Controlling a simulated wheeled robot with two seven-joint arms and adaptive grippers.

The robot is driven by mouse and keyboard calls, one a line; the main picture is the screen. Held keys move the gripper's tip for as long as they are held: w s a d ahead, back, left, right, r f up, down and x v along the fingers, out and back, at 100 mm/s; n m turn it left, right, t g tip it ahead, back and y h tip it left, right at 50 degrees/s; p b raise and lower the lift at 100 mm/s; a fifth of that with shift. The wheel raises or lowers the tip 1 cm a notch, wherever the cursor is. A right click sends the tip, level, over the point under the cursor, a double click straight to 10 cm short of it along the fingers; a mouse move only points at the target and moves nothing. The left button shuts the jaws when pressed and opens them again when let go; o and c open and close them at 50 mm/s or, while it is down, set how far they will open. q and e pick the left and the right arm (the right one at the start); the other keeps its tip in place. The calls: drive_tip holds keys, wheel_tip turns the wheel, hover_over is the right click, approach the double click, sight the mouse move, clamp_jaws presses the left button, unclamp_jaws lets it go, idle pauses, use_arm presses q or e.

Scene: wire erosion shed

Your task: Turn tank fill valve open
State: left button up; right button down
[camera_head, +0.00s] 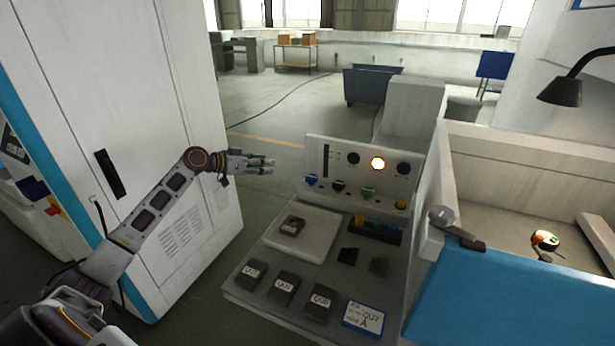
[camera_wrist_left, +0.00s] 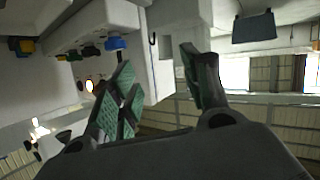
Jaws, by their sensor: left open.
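The control panel (camera_head: 330,155) stands on the console in the head view. Its row of valve knobs holds a blue knob (camera_head: 311,180), a black knob (camera_head: 338,186), a green knob (camera_head: 368,193) and a yellow knob (camera_head: 400,204). I cannot read which one is the tank fill valve. My left gripper (camera_head: 268,166) is open and empty, in the air to the left of the panel, apart from the knobs. In the left wrist view its green-padded fingers (camera_wrist_left: 158,85) are spread, and the blue knob (camera_wrist_left: 116,43) shows beyond them. My right gripper is in no view.
The console top carries a white tray (camera_head: 322,229) with a dark block, several labelled dark blocks and a label card (camera_head: 365,317). A tall white cabinet (camera_head: 150,110) stands left. A blue-fronted bin (camera_head: 520,300) stands right.

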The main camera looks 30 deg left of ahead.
use_arm(q)
drive_tip(key=d+m+h, duration=0.1)
drive_tip(key=s+d+m+g+h, duration=0.1)
drive_tip(key=d+m, duration=0.1)
drive_tip(key=s+d+m+g, duration=0.1)
drive_tip(key=shift+s+d+m+h, duration=0.25)
drive_tip(key=shift+d+m+h, duration=0.05)
drive_tip(key=shift+m+h, duration=0.1)
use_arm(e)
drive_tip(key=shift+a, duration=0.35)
use_arm(q)
drive_tip(key=shift+w+d+f, duration=0.1)
